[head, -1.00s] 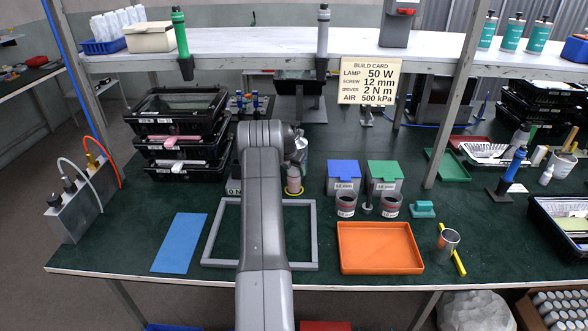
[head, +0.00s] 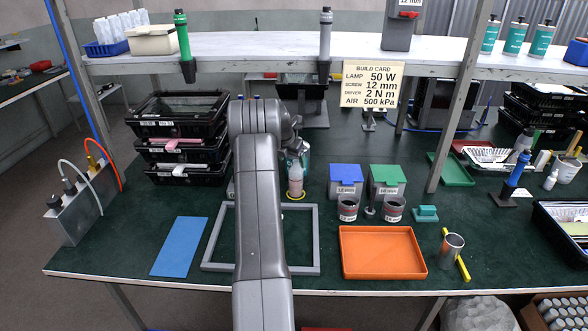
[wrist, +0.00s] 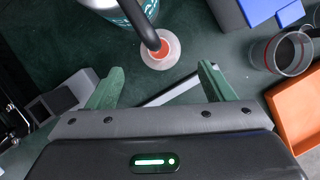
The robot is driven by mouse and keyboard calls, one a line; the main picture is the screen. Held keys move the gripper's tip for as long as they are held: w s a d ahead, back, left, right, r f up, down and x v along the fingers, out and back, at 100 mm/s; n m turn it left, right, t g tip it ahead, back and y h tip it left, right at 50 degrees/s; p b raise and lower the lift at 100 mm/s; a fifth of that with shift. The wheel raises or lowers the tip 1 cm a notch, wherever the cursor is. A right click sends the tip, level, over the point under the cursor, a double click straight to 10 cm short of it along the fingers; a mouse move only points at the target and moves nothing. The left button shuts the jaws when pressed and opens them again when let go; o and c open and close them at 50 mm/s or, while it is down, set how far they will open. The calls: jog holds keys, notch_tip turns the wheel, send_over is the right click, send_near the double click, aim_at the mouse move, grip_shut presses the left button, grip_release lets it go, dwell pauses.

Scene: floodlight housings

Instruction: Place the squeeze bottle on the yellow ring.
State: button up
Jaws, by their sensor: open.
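The squeeze bottle (head: 295,181) is pale pink and stands upright. The yellow ring (head: 295,196) shows around its foot on the green bench top. In the wrist view the squeeze bottle (wrist: 160,52) is seen from above, with an orange-red middle and a pale rim, beyond my fingertips. My gripper (wrist: 160,84) is open, its two green fingers apart with nothing between them. The bottle looks clear of both fingers. In the head view my arm hides most of the gripper. The ring cannot be made out in the wrist view.
A teal-and-white pump bottle (wrist: 122,8) stands close behind; its dark spout reaches over the squeeze bottle in the wrist view. Blue (head: 345,178) and green (head: 386,178) bins, grey cups (head: 348,207) and an orange tray (head: 382,252) lie to the right. Black trays (head: 180,130) are stacked left.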

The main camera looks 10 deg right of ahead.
jog(key=shift+v, duration=1.55)
